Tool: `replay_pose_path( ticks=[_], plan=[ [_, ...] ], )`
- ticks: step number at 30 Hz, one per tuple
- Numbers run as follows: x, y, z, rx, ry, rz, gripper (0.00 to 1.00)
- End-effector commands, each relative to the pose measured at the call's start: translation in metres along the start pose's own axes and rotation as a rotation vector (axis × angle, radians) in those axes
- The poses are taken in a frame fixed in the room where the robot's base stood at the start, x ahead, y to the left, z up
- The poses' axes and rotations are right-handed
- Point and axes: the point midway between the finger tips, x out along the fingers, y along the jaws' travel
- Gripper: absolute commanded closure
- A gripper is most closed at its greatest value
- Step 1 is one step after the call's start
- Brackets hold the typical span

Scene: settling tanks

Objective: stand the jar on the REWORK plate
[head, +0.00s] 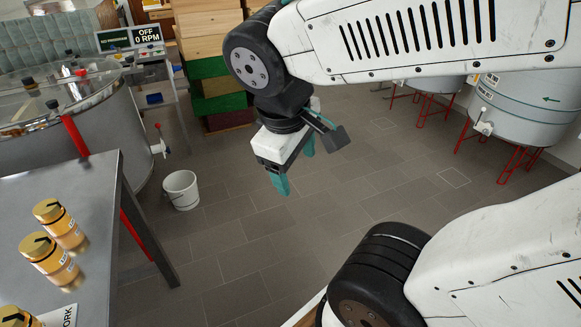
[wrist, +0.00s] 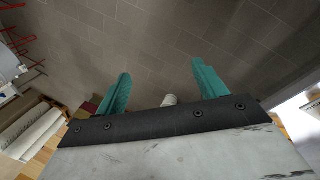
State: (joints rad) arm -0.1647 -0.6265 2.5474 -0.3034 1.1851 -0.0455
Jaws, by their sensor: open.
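Two gold-lidded jars of amber content (head: 62,226) (head: 49,260) stand close together on the metal table (head: 95,190) at the left of the head view. Another gold-lidded jar (head: 15,318) is cut off at the bottom left corner. Beside it a white sign (head: 61,317) shows the letters "WORK", the rest cut off or hidden. No plate surface shows clearly. My gripper (head: 295,166) hangs over open floor, right of the table and well apart from the jars. In the wrist view its teal fingers (wrist: 161,68) are spread with nothing held.
A white bucket (head: 181,190) stands on the floor right of the table; it also shows far below my fingers (wrist: 169,100). A steel tank (head: 85,115) stands behind the table. Stacked wooden and green boxes (head: 218,95) are at the back. Tanks on red legs (head: 520,105) stand right.

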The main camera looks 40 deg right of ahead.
Motion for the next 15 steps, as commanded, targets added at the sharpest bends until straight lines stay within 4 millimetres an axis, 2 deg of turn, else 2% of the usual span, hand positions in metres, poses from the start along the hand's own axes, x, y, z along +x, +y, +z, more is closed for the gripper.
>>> replay_pose_path(
  ticks=[1,3,6,15],
  plan=[
    [-0.005,-0.004,0.010,0.106,0.018,-0.068,0.29],
    [-0.011,-0.013,0.018,0.215,0.035,-0.153,0.29],
    [-0.017,-0.021,0.022,0.306,0.054,-0.229,0.29],
    [-0.020,-0.025,0.023,0.338,0.060,-0.261,0.29]
  ],
)
